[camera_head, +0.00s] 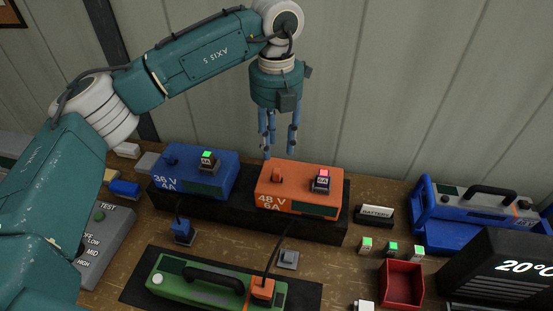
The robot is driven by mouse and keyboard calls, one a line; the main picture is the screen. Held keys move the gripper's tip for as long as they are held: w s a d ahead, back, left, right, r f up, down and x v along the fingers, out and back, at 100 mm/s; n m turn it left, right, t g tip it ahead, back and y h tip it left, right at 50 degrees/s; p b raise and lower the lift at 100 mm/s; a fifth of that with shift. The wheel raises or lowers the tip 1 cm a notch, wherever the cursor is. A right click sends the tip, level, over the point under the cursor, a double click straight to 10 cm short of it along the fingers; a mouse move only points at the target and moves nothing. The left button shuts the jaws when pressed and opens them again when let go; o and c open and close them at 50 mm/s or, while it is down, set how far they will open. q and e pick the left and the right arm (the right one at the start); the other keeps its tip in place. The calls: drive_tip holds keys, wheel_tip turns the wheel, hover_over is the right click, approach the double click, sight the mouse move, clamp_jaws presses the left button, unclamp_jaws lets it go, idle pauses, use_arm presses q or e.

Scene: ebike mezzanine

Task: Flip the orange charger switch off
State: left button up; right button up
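The orange charger (288,203), marked 48 V 6A, stands on a black stand on the bench. An orange plug-like part (277,175) is on top at the left. My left gripper (277,150) hangs pointing down at the charger's back left edge, left of the switch. Its blue fingers are apart with nothing between them. Whether a fingertip touches the charger I cannot tell. My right gripper is out of view.
A blue charger (195,182) with a green-lit switch stands to the left. A green battery (205,291) with an orange plug and cable lies in front. The wall is close behind.

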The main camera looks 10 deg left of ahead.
sight(276, 170)
use_arm(q)
wheel_tip(276, 170, down, 8)
drive_tip(key=p, duration=0.3)
drive_tip(key=shift+f+p, duration=0.2)
drive_tip(key=shift+p, duration=0.1)
drive_tip(key=shift+f, duration=0.5)
drive_tip(key=shift+c, duration=0.2)
clamp_jaws()
